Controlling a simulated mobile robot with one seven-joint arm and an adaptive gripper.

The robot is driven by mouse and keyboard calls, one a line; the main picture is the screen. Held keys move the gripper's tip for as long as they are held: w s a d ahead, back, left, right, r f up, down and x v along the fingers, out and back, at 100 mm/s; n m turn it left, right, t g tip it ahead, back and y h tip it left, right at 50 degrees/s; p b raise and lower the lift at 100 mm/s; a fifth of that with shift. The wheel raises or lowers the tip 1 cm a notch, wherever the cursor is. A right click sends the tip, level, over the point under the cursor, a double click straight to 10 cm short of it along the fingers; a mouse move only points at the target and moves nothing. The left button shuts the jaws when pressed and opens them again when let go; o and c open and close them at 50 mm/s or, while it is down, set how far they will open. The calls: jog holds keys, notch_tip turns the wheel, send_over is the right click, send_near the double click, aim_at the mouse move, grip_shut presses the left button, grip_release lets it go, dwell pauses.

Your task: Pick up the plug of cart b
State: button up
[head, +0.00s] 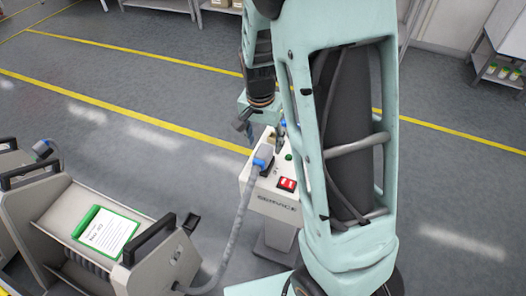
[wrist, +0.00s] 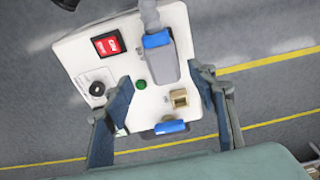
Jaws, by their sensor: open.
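A grey plug with a blue collar (head: 263,160) sits on the top of the service post (head: 272,203). Its grey cable runs down toward the cart (head: 155,252) at the lower left. In the wrist view the plug (wrist: 163,62) lies on the white panel (wrist: 72,55), its cable leaving at the top. My gripper (wrist: 161,76) is open over the panel, one finger on each side of the plug, with nothing held. Whether the fingers have come down to plug height, I cannot tell. The cart carries a green-framed card (head: 104,232); I cannot read its lettering surely.
The panel has a red switch (wrist: 108,44), a green button (wrist: 141,84), a black round part (wrist: 97,88), a beige block (wrist: 179,98) and a blue-lidded part (wrist: 171,127). Another cart plug (head: 43,148) shows at far left. The floor behind is clear.

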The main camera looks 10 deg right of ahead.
aim_at(263, 151)
jog(key=shift+w+f, duration=0.25)
jog(key=shift+f, duration=1.65)
jog(key=shift+w+f, duration=0.2)
jog(key=shift+f, duration=1.65)
jog(key=shift+c, duration=0.3)
grip_shut()
